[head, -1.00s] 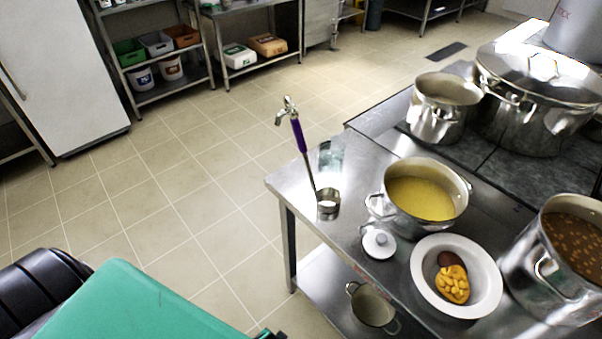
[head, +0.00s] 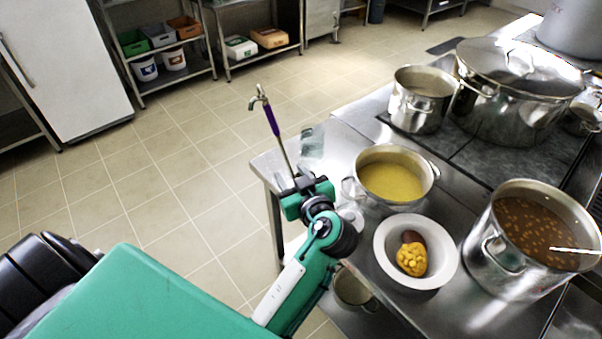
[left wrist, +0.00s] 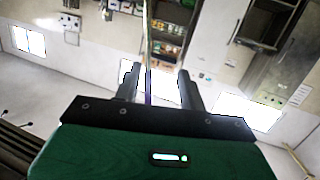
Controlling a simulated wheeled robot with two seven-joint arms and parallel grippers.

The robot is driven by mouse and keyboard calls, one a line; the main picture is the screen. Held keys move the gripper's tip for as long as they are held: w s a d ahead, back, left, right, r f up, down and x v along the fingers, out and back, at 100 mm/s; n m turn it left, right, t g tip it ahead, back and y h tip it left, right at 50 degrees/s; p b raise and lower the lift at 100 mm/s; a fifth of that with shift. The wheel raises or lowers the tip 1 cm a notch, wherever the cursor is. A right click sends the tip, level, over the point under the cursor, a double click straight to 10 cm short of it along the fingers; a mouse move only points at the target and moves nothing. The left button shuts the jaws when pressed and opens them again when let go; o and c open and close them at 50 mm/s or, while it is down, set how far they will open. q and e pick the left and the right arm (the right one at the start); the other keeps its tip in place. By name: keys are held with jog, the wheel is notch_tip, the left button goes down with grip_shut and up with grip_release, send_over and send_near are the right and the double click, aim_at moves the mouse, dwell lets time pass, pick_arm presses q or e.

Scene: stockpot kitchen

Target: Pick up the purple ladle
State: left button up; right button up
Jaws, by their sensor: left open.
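The purple ladle (head: 272,121) stands upright and slightly tilted at the left corner of the steel table, its purple handle and hooked top showing in the head view. Its bowl is hidden behind my left gripper (head: 304,184). The gripper is open, at the lower part of the ladle's shaft, seen from the arm side. In the left wrist view the ladle's thin shaft (left wrist: 149,85) shows between the two open fingers (left wrist: 158,82). I cannot tell whether a finger touches it. My right gripper is not in view.
A pot of yellow soup (head: 394,178), a white bowl with food (head: 450,275) and a pot of beans (head: 535,235) stand on the table, right of my arm. A clear glass container (head: 312,142) is just behind the ladle. Open floor (head: 170,200) lies left.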

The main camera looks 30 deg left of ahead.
pick_arm(q)
jog(key=n+y, duration=0.2)
send_near(276, 128)
jog(key=p+x, duration=0.4)
jog(key=x, duration=0.3)
jog(key=shift+w+a, duration=0.1)
jog(key=shift+w, duration=0.1)
jog(key=shift+w+a, duration=0.2)
jog(key=shift+a, duration=0.05)
jog(key=p+x, duration=0.4)
jog(key=shift+s+a+r, duration=0.15)
jog(key=shift+a+r, duration=0.05)
jog(key=shift+a, duration=0.05)
jog(key=shift+w+a+f, duration=0.15)
jog(key=shift+w+a, duration=0.05)
jog(key=shift+a, duration=0.05)
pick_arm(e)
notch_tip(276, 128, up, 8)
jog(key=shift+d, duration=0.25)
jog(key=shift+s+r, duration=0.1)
pick_arm(q)
grip_shut()
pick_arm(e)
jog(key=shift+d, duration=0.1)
